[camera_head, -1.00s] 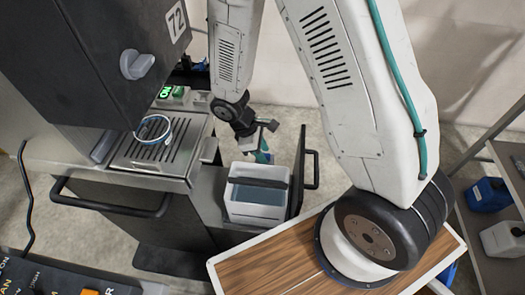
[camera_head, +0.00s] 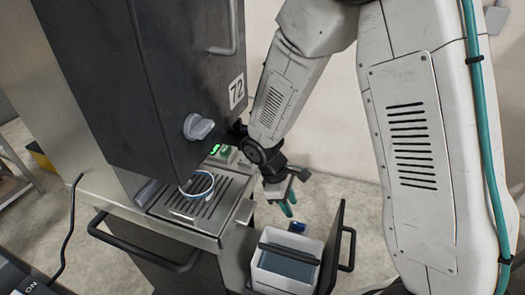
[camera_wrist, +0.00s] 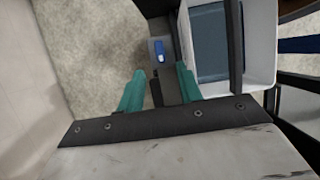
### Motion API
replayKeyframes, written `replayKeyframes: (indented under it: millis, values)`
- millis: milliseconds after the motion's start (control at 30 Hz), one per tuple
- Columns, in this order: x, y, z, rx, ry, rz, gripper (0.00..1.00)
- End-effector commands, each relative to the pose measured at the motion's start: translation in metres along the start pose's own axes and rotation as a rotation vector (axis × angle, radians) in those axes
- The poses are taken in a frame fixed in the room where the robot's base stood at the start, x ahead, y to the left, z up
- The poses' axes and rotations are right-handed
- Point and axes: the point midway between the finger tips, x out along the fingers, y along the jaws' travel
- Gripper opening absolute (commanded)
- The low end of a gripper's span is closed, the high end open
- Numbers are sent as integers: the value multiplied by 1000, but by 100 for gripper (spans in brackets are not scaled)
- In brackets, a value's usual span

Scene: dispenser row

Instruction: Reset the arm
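My gripper (camera_head: 287,205) hangs beside the dispenser, above and a little behind the white bin, with its teal fingers pointing down. In the wrist view the two teal fingers (camera_wrist: 160,90) stand apart with nothing between them. The white bin (camera_head: 262,275) has a dark inside and a black bar across its top; it also shows in the wrist view (camera_wrist: 262,40), to the right of the fingers. The gripper does not touch the bin in these views.
The dispenser's dark cabinet (camera_head: 150,80), marked 72, has a grey knob (camera_head: 198,127). A white-and-blue ring-shaped item (camera_head: 197,186) is on the drip grate (camera_head: 205,208). An open dark door (camera_head: 335,245) with a handle stands right of the bin. Bare floor (camera_head: 340,195) lies behind.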

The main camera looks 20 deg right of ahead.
Motion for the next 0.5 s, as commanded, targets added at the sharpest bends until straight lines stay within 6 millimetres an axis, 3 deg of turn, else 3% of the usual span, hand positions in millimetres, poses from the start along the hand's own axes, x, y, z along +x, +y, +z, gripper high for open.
replayKeyframes:
  millis: [133,233,500]
  values:
    - [0,-1,2,27,-12,-7,35]
    - [1,-17,19,112,-69,-57,35]
    - [-56,-39,75,375,-52,-117,35]
